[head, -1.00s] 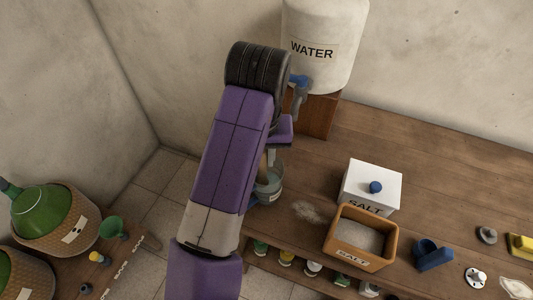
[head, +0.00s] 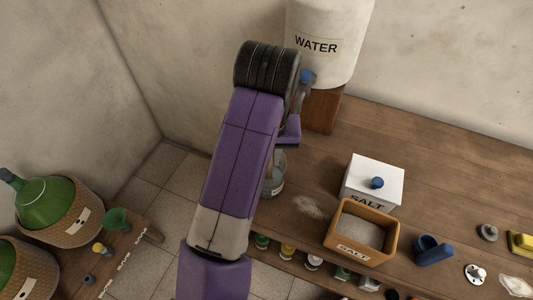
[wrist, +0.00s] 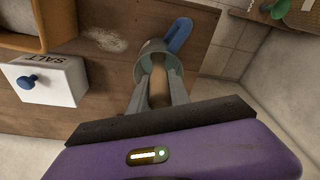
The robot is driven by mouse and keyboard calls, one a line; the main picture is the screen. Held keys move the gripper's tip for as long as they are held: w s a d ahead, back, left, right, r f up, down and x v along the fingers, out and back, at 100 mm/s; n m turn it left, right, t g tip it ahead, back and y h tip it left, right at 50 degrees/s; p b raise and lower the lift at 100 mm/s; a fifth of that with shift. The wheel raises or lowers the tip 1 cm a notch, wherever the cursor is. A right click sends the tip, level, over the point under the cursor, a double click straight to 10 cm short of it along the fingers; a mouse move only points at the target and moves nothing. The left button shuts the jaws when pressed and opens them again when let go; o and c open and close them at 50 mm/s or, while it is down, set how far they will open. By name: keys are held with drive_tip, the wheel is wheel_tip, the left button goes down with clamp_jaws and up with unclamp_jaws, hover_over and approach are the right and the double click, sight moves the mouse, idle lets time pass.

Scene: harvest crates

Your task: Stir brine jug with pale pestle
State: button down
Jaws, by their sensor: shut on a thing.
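The brine jug (head: 277,180) is a clear, greyish vessel at the left end of the wooden bench, partly hidden behind my arm in the head view. In the wrist view the jug (wrist: 146,50) shows its rim and a blue handle (wrist: 178,36). My gripper (wrist: 158,75) is over the jug, shut on the pale pestle (wrist: 158,84), a tan stick between the fingers. The pestle points down at the jug's mouth, and its lower end seems to be inside. The liquid and the pestle's tip are not clear.
A white salt box (head: 360,190) and an open salt crate (head: 336,235) stand right of the jug. A water tank (head: 325,60) on a wooden block is behind it. Spilled salt (head: 308,206) lies nearby. Wicker-covered green bottles (head: 48,204) are at the left.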

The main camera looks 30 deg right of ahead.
drive_tip(key=shift+s+d, duration=0.1)
drive_tip(key=shift+d, duration=0.55)
drive_tip(key=shift+w+d+p, duration=0.1)
drive_tip(key=shift+w+p, duration=0.3)
drive_tip(key=shift+w, duration=0.4)
drive_tip(key=shift+w+a, duration=0.1)
drive_tip(key=shift+a, duration=0.65)
